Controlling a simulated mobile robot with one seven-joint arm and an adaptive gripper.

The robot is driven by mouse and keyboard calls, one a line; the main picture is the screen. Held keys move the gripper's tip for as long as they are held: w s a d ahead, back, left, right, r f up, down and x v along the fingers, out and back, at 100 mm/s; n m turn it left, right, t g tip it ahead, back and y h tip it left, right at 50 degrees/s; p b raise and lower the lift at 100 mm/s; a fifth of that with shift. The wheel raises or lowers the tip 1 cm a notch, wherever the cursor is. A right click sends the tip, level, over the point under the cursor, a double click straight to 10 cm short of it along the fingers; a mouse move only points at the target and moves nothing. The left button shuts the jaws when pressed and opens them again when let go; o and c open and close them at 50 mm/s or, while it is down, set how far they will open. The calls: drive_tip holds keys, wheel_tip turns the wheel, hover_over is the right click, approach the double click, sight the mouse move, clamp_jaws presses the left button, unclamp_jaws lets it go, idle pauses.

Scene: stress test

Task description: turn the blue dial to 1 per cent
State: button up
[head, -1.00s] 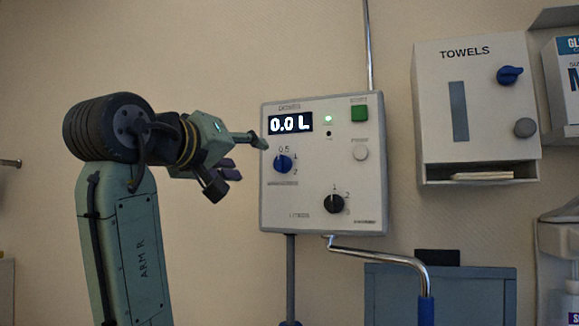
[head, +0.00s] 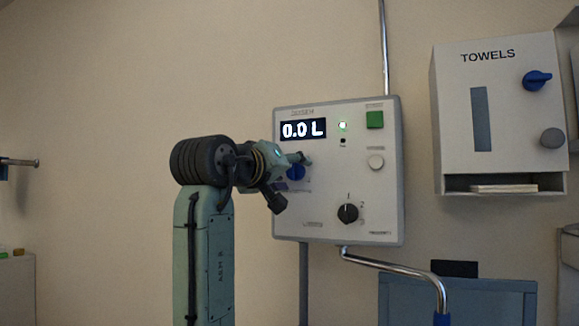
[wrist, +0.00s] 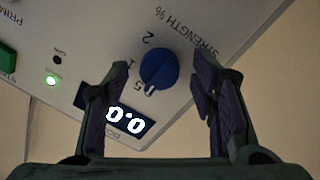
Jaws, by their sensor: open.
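The blue dial (wrist: 158,68) is on the pale wall panel, beside the printed words "STRENGTH %". Its white pointer faces the mark ending in "5" in the wrist view; the marks 1 and 2 follow around its rim. In the head view the blue dial (head: 297,174) is partly hidden by my gripper (head: 289,181). In the wrist view my gripper (wrist: 158,75) is open, with one finger on each side of the dial and a gap to both. I cannot tell how far the fingertips are from the panel.
The panel (head: 335,228) also has a display (head: 303,130) reading 0.0 L, a green button (head: 375,120), a pale button (head: 376,162) and a black dial (head: 348,213). A towel dispenser (head: 510,130) with another blue knob (head: 537,80) hangs at right. A bent metal tube (head: 395,264) runs below the panel.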

drive_tip(key=c, duration=1.1)
drive_tip(key=shift+c, duration=0.2)
drive_tip(key=shift+m, duration=0.3)
drive_tip(key=m, duration=0.5)
drive_tip(key=shift+r+y, duration=0.1)
drive_tip(key=shift+y, duration=0.2)
drive_tip(key=m, duration=0.5)
drive_tip(key=shift+m+y, duration=0.3)
drive_tip(key=o, duration=1.1)
